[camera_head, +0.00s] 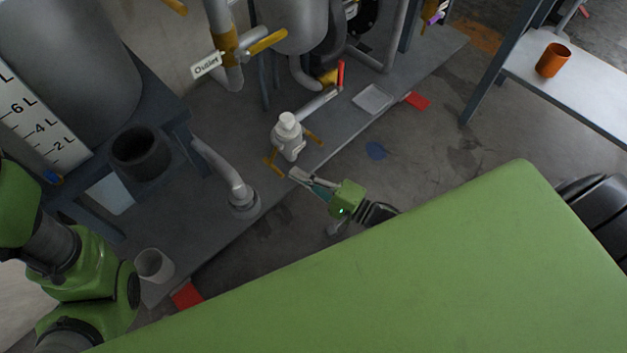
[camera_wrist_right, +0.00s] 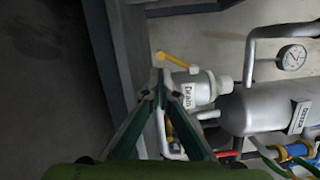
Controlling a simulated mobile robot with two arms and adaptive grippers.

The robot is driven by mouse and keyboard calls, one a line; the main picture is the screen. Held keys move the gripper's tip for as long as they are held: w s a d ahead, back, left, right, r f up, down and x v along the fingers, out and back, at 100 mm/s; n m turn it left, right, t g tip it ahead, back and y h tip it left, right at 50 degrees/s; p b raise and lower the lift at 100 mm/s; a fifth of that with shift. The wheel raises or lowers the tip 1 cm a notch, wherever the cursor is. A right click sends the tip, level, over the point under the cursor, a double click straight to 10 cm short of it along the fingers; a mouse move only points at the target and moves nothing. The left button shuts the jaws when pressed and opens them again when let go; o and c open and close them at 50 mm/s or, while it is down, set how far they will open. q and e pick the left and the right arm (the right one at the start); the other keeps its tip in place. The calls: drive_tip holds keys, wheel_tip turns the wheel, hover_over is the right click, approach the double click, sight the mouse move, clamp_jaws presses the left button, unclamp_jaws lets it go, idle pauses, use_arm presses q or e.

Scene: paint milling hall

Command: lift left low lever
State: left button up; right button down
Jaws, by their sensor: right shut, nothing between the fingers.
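In the right wrist view the closed fingertips (camera_wrist_right: 159,78) lie beside the labelled valve body (camera_wrist_right: 196,90). One yellow lever (camera_wrist_right: 173,59) shows above the tips, another (camera_wrist_right: 168,128) partly behind the fingers. I cannot tell whether they touch. My left gripper is out of view.
A bent grey pipe (camera_head: 230,175) and a dark pot (camera_head: 140,152) stand to the left. A red-handled pipe (camera_head: 340,76) and a pale tray (camera_head: 372,98) are behind right. The floor right of the platform is mostly clear.

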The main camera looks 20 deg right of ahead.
sight(284, 175)
drive_tip(key=shift+b+x, duration=0.3)
drive_tip(key=shift+x, duration=0.9)
drive_tip(key=shift+s+a+r+m+t, duration=0.15)
drive_tip(key=shift+a+m+t, duration=0.25)
drive_tip(key=shift+m, duration=0.4)
drive_tip(key=m, duration=0.1)
drive_tip(key=a+m, duration=0.1)
drive_tip(key=m, duration=0.1)
drive_tip(key=shift+s+a+r+m+t+b, duration=0.25)
drive_tip(key=shift+s+a+m+t+b, duration=0.05)
drive_tip(key=shift+a+m+b, duration=0.1)
drive_tip(key=m, duration=0.1)
drive_tip(key=a+r+m+t, duration=0.1)
drive_tip(key=m, duration=0.3)
drive_tip(key=shift+s+a+r+h, duration=0.25)
drive_tip(key=shift+s+r+h, duration=0.05)
drive_tip(key=shift+r, duration=0.1)
drive_tip(key=shift+s+a+r+p, duration=0.1)
drive_tip(key=shift+a+r+p, duration=0.15)
drive_tip(key=shift+r, duration=0.2)
drive_tip(key=shift+a+r+p, duration=0.15)
drive_tip(key=shift+r+p, duration=0.05)
drive_tip(key=shift+r, duration=0.25)
drive_tip(key=shift+a+r, duration=0.1)
drive_tip(key=shift+r, duration=0.05)
drive_tip(key=v, duration=1.2)
drive_tip(key=shift+f, duration=0.2)
